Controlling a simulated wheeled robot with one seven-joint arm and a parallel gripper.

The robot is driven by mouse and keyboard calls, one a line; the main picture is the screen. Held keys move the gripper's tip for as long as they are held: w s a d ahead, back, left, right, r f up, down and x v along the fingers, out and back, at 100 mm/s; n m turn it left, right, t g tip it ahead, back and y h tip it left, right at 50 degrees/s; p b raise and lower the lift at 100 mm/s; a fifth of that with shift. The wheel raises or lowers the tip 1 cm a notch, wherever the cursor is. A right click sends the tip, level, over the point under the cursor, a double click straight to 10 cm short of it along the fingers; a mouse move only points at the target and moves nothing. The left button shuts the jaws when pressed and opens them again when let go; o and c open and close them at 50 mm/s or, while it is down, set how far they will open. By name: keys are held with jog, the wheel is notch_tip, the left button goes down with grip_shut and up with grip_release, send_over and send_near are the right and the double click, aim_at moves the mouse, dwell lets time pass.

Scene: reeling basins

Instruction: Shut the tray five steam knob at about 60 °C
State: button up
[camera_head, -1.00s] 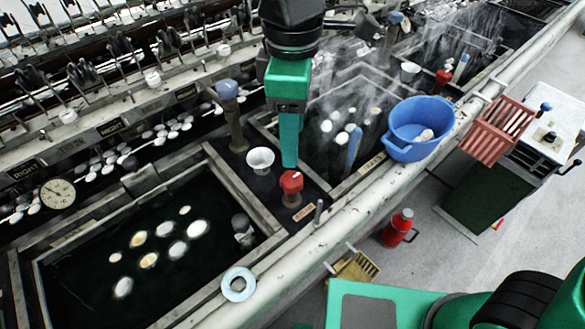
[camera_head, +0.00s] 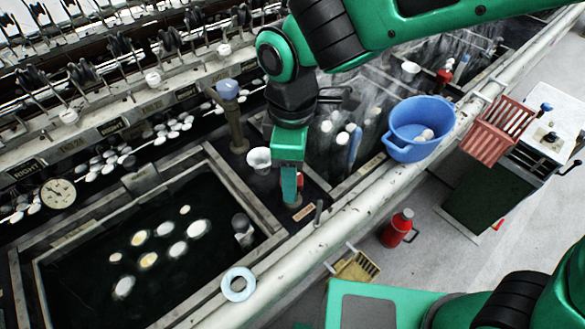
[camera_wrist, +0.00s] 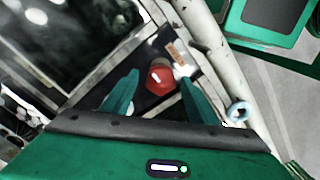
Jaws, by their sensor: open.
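The red steam knob (camera_head: 300,181) sits on a post on the divider between two basins, mostly hidden behind my gripper in the head view. In the wrist view the red knob (camera_wrist: 160,77) shows whole, with a pale mark on its top, just ahead of and between my fingers. My gripper (camera_head: 290,200) points down at the knob; in the wrist view my gripper (camera_wrist: 158,95) is open, a finger on each side. I cannot tell whether the fingers touch it. The round dial gauge (camera_head: 57,193) is at the left; its reading is too small to tell.
A white cup (camera_head: 258,160) stands close left of my gripper. The near basin (camera_head: 80,280) holds dark water and several cocoons. A blue tub (camera_head: 420,128) and a pale ring (camera_head: 238,284) rest along the front rail. A blue-topped tap (camera_head: 228,90) stands behind.

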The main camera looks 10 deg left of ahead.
jog(key=shift+c, duration=0.5)
jog(key=c, duration=1)
jog(key=shift+o, duration=0.2)
jog(key=shift+m, duration=0.3)
jog(key=m, duration=0.4)
jog(key=shift+w, duration=0.15)
jog(key=shift+r+m, duration=0.1)
jog(key=shift+m, duration=2.2)
jog(key=shift+w, duration=0.1)
